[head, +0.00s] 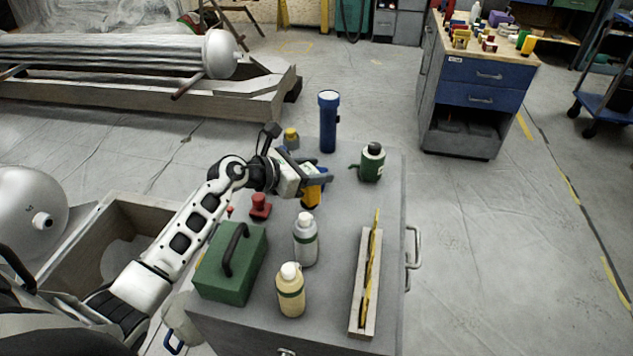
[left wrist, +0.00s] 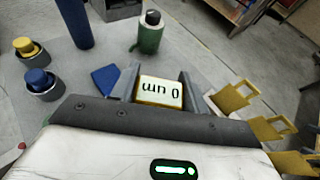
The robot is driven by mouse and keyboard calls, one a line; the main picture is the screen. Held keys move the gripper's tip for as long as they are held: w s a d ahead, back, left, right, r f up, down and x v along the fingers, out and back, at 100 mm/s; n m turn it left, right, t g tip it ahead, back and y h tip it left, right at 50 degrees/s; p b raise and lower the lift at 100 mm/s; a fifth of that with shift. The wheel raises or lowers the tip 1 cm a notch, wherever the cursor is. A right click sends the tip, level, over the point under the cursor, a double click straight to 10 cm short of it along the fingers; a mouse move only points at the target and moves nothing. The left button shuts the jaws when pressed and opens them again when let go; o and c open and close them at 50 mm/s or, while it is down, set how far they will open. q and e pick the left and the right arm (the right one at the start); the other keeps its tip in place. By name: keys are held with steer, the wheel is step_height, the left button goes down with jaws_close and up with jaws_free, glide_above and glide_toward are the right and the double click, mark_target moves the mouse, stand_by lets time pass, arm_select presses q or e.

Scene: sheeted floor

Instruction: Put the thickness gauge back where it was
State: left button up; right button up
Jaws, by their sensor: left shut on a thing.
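My left gripper (head: 318,180) is shut on the thickness gauge (head: 311,196), a small yellow device. It holds the gauge over the grey cabinet top (head: 338,205), between the blue flashlight and the white bottle. In the left wrist view the gauge's pale display (left wrist: 160,93) reads "0 µm", upside down, between the two fingers. I cannot tell whether the gauge touches the top. A flat blue piece (left wrist: 106,79) shows beside the left finger; I cannot tell what it is. My right gripper is not in view.
On the top stand a blue flashlight (head: 328,120), a green bottle (head: 372,163), a red stamp-like object (head: 260,206), a green toolbox (head: 232,262), a white bottle (head: 305,240), a cream bottle (head: 290,291) and a long wooden tray (head: 360,322). Free room lies right of the gripper.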

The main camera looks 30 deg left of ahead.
arm_select(q)
steer(key=shift+w+d+f, duration=0.1)
steer(key=shift+d+f, duration=0.05)
steer(key=shift+f, duration=0.8)
steer(key=shift+w+d+f, duration=0.1)
steer(key=shift+d+f, duration=0.05)
steer(key=shift+f, duration=0.75)
steer(key=shift+f+b, duration=0.2)
steer(key=shift+b, duration=0.15)
steer(key=o, duration=1.1)
steer(key=shift+c, duration=0.2)
steer(key=shift+r, duration=0.1)
steer(key=shift+r+p, duration=0.2)
steer(key=shift+p, duration=0.1)
steer(key=shift+s+a, duration=0.2)
steer(key=shift+s, duration=0.15)
steer(key=v, duration=1.1)
